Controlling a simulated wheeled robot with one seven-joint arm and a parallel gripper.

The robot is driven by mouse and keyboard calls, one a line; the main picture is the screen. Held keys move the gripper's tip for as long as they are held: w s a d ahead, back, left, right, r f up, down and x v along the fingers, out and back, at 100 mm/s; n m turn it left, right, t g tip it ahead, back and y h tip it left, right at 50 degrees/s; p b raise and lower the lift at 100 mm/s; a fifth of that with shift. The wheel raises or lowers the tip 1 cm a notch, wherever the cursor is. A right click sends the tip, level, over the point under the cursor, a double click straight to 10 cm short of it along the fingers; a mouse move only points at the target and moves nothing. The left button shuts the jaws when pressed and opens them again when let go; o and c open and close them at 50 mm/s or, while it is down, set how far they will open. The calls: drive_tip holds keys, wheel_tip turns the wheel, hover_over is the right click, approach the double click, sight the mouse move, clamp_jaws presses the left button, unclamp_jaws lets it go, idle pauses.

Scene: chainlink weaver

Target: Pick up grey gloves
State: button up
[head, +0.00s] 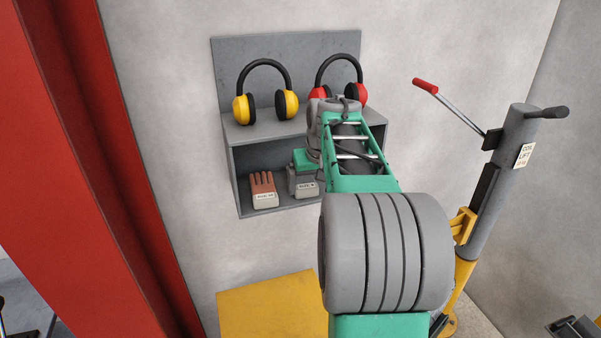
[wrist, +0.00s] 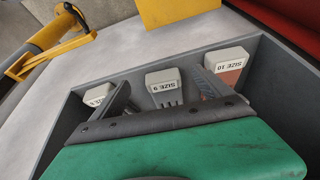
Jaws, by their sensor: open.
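The grey gloves (head: 306,189) stand in the open compartment of the grey wall shelf, with a pale cuff marked as a size label. In the wrist view the grey gloves (wrist: 166,80) read "SIZE 9" upside down, at the centre between my fingers. My gripper (wrist: 160,80) is open, one finger on each side of the gloves. I cannot tell whether the fingers touch them. In the head view my green gripper body (head: 304,160) is in front of the compartment, and my arm hides its right part.
Brown gloves (head: 263,190), "SIZE 10", stand left of the grey ones. Another label block (wrist: 98,94) is partly hidden behind a finger. Yellow (head: 266,105) and red (head: 322,90) earmuffs sit on the shelf (head: 228,172). A yellow surface (head: 265,305) lies below; a lift (head: 500,180) stands right.

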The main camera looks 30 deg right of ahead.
sight(307, 186)
drive_tip(key=w, duration=0.1)
drive_tip(key=w+d+p, duration=0.1)
drive_tip(key=w, duration=0.1)
drive_tip(key=shift+r, duration=0.1)
drive_tip(key=shift+w+f, duration=0.2)
drive_tip(key=p+x, duration=0.1)
drive_tip(key=x, duration=0.3)
drive_tip(key=shift+w+d+f, duration=0.1)
drive_tip(key=shift+f, duration=0.3)
drive_tip(key=shift+r, duration=0.1)
drive_tip(key=c, duration=1.5)
drive_tip(key=shift+c, duration=0.2)
